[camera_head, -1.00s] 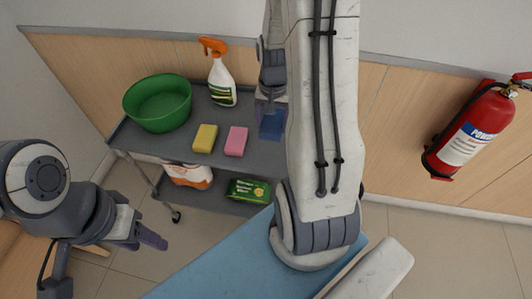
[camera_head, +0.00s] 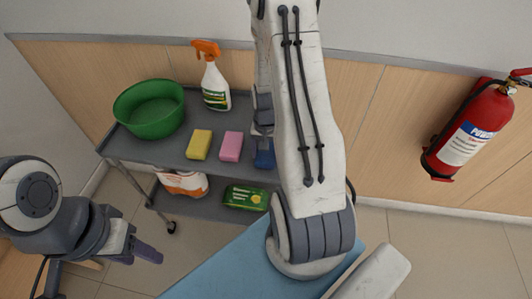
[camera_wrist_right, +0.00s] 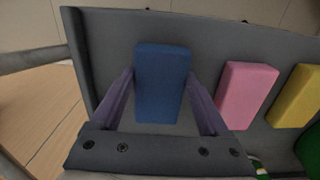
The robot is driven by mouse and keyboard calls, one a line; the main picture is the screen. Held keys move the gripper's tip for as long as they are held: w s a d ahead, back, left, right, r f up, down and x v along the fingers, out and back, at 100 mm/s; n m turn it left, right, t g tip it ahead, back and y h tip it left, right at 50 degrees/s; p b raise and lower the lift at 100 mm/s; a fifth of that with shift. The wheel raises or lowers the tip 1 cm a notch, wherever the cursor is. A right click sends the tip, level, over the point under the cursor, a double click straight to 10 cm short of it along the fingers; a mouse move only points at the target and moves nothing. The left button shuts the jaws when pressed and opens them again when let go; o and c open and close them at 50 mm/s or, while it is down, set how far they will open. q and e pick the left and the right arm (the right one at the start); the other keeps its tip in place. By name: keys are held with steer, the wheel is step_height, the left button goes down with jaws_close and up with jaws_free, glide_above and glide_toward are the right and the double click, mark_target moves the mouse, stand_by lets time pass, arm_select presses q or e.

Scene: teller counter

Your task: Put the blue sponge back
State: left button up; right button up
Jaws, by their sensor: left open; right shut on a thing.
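The blue sponge (camera_head: 264,155) is at the right end of a sponge row on the grey cart's top shelf, partly hidden by my right arm in the head view. In the right wrist view the blue sponge (camera_wrist_right: 162,82) sits between the two purple fingers of my right gripper (camera_wrist_right: 160,98), which is shut on it. I cannot tell whether the sponge touches the shelf. My left gripper (camera_head: 147,253) is open and empty, low at the left, away from the cart.
A pink sponge (camera_head: 231,146) and a yellow sponge (camera_head: 199,144) lie left of the blue one. A green basin (camera_head: 150,110) and spray bottle (camera_head: 214,80) stand behind them. The lower shelf holds a green pack (camera_head: 246,196). A fire extinguisher (camera_head: 470,130) hangs at right.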

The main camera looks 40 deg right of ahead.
mark_target(266, 154)
steer(key=shift+f, duration=0.25)
steer(key=shift+f, duration=0.15)
steer(key=o, duration=1.3)
steer(key=shift+r, duration=0.2)
step_height(266, 154, up, 12)
steer(key=a+r+n, duration=0.4)
steer(key=a+n, duration=0.1)
steer(key=a, duration=0.6)
steer(key=s+a+r+n, duration=0.2)
steer(key=s+a+n, duration=0.2)
steer(key=s+a, duration=0.1)
steer(key=s+a+r+n, duration=0.1)
steer(key=s+a+n, duration=0.3)
steer(key=a, duration=0.3)
steer(key=s+a+r+n+y, duration=0.1)
steer(key=s+a+r+n, duration=0.1)
steer(key=s+a+n, duration=0.2)
steer(key=shift+s+a+r, duration=0.2)
steer(key=shift+s+a, duration=0.4)
steer(key=shift+a, duration=0.1)
steer(key=shift+s+a+r, duration=0.15)
steer(key=shift+s+a, duration=0.45)
steer(key=shift+a, duration=0.1)
